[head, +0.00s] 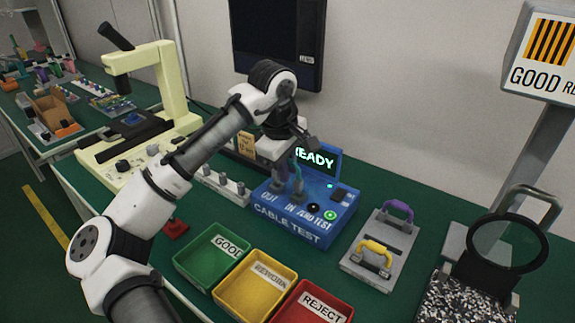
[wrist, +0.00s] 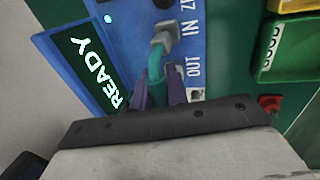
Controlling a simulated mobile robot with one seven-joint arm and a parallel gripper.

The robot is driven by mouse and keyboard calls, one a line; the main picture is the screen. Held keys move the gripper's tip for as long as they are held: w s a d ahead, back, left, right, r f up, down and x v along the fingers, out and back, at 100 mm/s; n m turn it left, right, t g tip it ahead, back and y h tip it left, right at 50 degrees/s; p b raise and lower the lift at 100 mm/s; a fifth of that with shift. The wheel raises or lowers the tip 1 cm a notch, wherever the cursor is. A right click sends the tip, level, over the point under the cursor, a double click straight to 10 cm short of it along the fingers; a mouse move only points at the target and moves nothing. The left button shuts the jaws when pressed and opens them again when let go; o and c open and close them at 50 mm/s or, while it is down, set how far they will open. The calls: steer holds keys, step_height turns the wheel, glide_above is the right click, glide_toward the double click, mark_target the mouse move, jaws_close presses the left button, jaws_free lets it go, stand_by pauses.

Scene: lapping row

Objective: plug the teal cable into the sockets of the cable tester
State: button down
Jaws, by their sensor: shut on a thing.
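The blue cable tester (head: 318,222) stands on the green bench, its screen lit with READY. It also shows in the wrist view (wrist: 120,25). My gripper (head: 287,166) is over its socket side, shut on the teal cable (wrist: 155,68), which bends between the two fingers (wrist: 160,92). One grey plug (wrist: 163,38) of the cable stands at the IN socket and looks seated. The other plug (head: 279,187) shows low by the OUT label in the head view. A pale piece (wrist: 196,94) shows beside the right finger. Whether that end is seated cannot be told.
Green (head: 187,257), yellow (head: 232,297) and red (head: 300,315) bins stand in front of the tester. A grey holder (head: 352,262) with purple and yellow cables is at its right, then a magnifier (head: 508,243). A cream microscope (head: 165,85) stands left.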

steer(key=shift+b+x, duration=0.3)
steer(key=shift+x, duration=0.55)
steer(key=c, duration=1.3)
jaws_free()
steer(key=shift+s+a, duration=0.1)
steer(key=shift+s, duration=0.05)
steer(key=p+v, duration=0.1)
steer(key=v, duration=1.2)
steer(key=shift+r, duration=0.4)
steer(key=shift+s, duration=0.1)
